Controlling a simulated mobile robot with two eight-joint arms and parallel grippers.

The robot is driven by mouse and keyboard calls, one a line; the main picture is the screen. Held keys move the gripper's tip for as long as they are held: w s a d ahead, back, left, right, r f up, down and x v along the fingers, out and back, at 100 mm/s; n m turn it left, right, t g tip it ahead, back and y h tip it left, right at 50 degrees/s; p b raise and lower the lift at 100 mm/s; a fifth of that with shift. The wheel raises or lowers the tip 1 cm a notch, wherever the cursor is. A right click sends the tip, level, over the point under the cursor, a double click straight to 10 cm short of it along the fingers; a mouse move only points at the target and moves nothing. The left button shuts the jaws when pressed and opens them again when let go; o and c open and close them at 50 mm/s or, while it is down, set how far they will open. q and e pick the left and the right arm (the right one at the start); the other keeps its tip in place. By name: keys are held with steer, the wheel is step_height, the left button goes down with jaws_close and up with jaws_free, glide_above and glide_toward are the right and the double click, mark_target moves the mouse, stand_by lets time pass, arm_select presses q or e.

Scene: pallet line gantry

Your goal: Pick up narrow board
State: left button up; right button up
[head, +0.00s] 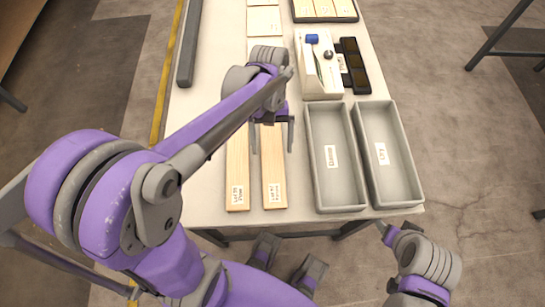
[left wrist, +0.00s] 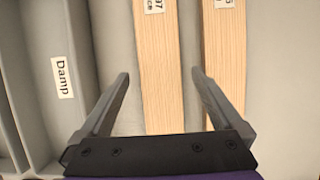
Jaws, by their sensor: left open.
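Two pale wooden boards lie side by side on the light table, the left board (head: 237,170) and the right board (head: 273,175), each with a white label at its near end. They look close in width. My left gripper (head: 272,149) is open over the right board, one finger on each side. In the left wrist view, this board (left wrist: 170,75) runs between the open fingers (left wrist: 160,74), with nothing gripped. The other board (left wrist: 225,60) lies to the right, partly behind a finger. My right gripper (head: 384,229) is near the table's front right corner; its jaws are unclear.
Two grey trays stand right of the boards: the left tray (head: 322,185), labelled "Damp" in the wrist view, and the right tray (head: 392,185). Behind them are a white device (head: 319,80) and a black holder (head: 355,72). Pale pieces (head: 263,22) lie at the back.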

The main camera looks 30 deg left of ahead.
mark_target(273, 157)
arm_select(q)
steer(key=shift+x, duration=1.55)
steer(key=shift+w, duration=0.1)
steer(key=c, duration=1.4)
